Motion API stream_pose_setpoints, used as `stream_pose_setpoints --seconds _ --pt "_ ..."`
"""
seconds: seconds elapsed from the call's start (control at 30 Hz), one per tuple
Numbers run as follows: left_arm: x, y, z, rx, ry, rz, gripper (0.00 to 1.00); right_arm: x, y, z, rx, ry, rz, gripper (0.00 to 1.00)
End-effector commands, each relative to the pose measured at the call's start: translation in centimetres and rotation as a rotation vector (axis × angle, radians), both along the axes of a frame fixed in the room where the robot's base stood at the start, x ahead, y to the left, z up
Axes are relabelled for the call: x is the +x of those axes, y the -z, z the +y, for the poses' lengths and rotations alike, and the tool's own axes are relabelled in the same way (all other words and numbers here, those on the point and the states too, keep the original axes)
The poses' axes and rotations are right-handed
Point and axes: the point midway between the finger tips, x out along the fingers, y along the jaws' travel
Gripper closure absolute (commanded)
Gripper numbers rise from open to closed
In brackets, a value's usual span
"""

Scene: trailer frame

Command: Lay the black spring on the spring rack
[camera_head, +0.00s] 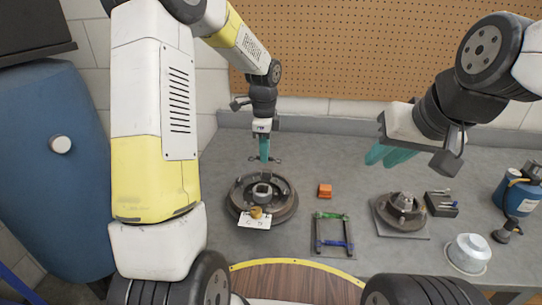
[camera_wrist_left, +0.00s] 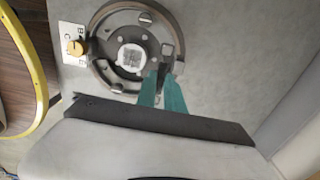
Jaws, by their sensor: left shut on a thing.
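My left gripper (camera_head: 264,157) is over the far rim of the round brake drum assembly (camera_head: 234,203). It is shut on a small dark piece with hooked ends, which looks like the black spring (camera_head: 278,159). In the left wrist view the teal fingertips (camera_wrist_left: 168,72) meet at this dark piece beside the assembly's rim; the fingers partly hide it. The spring rack (camera_head: 318,250) is a dark frame on the table, right of the assembly. A green spring (camera_head: 331,216) lies across its far part and a blue spring (camera_head: 334,244) across its near part. My right gripper (camera_head: 391,155) looks open and empty, above the table.
A labelled white card (camera_head: 254,222) with a brass knob lies at the assembly's near edge. An orange block (camera_head: 325,190) sits beyond the rack. To the right are a hub on a plate (camera_head: 402,235), a black box (camera_head: 441,204), a white cup (camera_head: 468,252) and a blue canister (camera_head: 520,195).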

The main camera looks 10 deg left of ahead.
Motion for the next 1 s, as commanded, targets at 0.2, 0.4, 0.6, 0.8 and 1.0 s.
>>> stream_pose_setpoints --seconds 0.2,0.4,0.6,0.8,1.0 --pt "0.0 -2.1 0.0 -0.001 0.0 0.0 1.0 0.0 0.0 0.0 0.0 0.0 0.0 0.77" --pt "0.0 -3.1 0.0 0.0 0.0 0.0 1.0 0.0 0.0 0.0 0.0 0.0 0.0 0.77" --pt "0.0 -4.1 0.0 0.0 0.0 0.0 1.0 0.0 0.0 0.0 0.0 0.0 0.0 0.77" --pt "0.0 -4.5 0.0 0.0 0.0 0.001 1.0 0.0 0.0 0.0 0.0 0.0 0.0 0.77" --pt "0.0 -4.4 0.0 0.0 -0.001 0.001 1.0 0.0 0.0 0.0 0.0 0.0 0.0 0.77"
